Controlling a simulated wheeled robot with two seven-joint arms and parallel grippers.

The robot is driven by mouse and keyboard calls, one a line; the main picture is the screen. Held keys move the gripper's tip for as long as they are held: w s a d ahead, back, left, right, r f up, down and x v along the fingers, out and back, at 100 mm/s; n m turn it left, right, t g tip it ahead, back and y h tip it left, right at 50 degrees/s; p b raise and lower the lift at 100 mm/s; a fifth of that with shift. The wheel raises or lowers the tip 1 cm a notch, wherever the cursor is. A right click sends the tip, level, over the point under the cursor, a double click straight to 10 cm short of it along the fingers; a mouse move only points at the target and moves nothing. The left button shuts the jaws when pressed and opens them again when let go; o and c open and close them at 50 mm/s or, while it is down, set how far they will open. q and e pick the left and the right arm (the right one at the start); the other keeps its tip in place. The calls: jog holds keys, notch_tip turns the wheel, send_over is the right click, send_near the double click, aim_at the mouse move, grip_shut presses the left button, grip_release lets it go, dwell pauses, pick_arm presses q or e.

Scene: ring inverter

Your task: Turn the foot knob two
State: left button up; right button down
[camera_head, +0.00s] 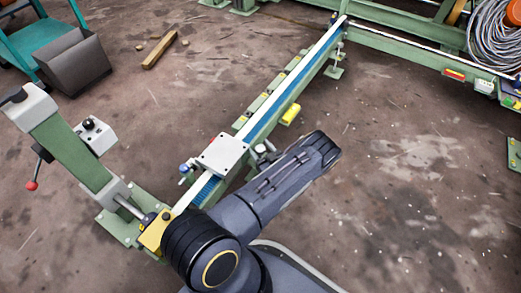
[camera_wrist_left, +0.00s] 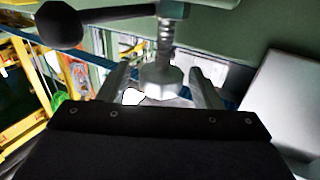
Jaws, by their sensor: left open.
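In the left wrist view, a pale metal threaded foot with a wider collar, which looks like the foot knob (camera_wrist_left: 164,76), stands under a green surface. My left gripper (camera_wrist_left: 160,84) has its two grey fingers apart, one on each side of this collar. I cannot tell whether the fingers touch it. In the head view my left arm reaches up beside the green rail (camera_head: 262,118), and its gripper is largely hidden there. The numbering of the knobs cannot be read. My right gripper is not in view.
A black ball handle (camera_wrist_left: 60,25) is close to the gripper at upper left. A pale box-shaped part (camera_wrist_left: 285,95) stands close at right. A white plate (camera_head: 220,152) sits on the rail. Bare concrete floor (camera_head: 400,190) lies right of my arm.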

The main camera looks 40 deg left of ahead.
pick_arm(q)
jog(key=shift+c, duration=0.5)
jog(key=c, duration=0.9)
jog(key=shift+s+m+t, duration=0.1)
jog(key=shift+m+t, duration=0.3)
jog(key=shift+t, duration=0.2)
jog(key=m+t+h+p, duration=0.1)
jog(key=m+t+h, duration=0.1)
jog(key=t, duration=0.1)
jog(key=shift+m+h, duration=0.3)
jog(key=shift+m, duration=0.1)
jog(key=shift+m+t+h+p, duration=0.45)
jog(key=shift+m+t+h, duration=1.45)
jog(key=shift+t+h, duration=0.4)
jog(key=shift+f, duration=0.1)
jog(key=o, duration=1)
